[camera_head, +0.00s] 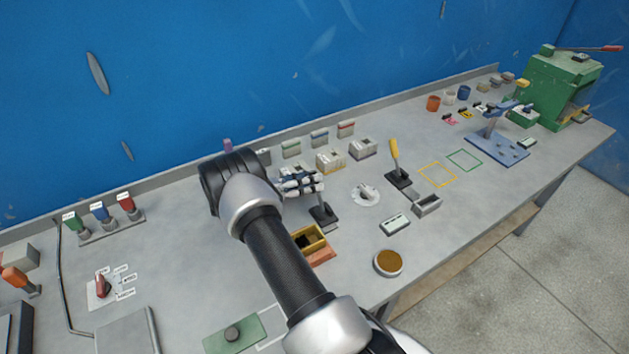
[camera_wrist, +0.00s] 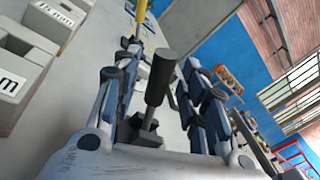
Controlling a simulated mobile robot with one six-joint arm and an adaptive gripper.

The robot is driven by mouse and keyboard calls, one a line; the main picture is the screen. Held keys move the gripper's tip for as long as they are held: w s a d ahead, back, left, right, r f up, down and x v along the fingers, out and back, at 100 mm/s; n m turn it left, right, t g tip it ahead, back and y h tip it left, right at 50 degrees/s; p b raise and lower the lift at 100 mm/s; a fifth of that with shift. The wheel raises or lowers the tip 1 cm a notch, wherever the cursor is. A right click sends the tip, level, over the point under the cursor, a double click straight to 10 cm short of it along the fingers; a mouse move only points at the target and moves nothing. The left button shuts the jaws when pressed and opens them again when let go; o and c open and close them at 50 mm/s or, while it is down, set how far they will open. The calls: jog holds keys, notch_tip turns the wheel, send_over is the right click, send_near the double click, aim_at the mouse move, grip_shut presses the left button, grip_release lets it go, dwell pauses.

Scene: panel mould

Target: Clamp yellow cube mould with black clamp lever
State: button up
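The yellow cube mould (camera_head: 321,239) is an open yellow box with a dark inside, standing on an orange-brown base in the head view. The black clamp lever (camera_head: 323,214) stands just behind it on a dark base, its upper part hidden by my gripper (camera_head: 308,183). In the wrist view the black lever (camera_wrist: 160,78) is a dark cylinder, tilted in the picture, between the two fingers of my gripper (camera_wrist: 164,62). Gaps show on both sides of the lever, so the fingers are open around it and not closed on it.
A yellow-handled lever (camera_head: 394,152) and a white round dial (camera_head: 366,194) stand to the right. Grey labelled bins (camera_head: 330,160) are behind my gripper. A round brown-topped dish (camera_head: 388,263) sits near the front edge.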

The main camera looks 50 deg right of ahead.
jog(key=shift+s+d, duration=0.35)
jog(key=shift+d, duration=0.25)
jog(key=shift+c, duration=0.5)
grip_shut()
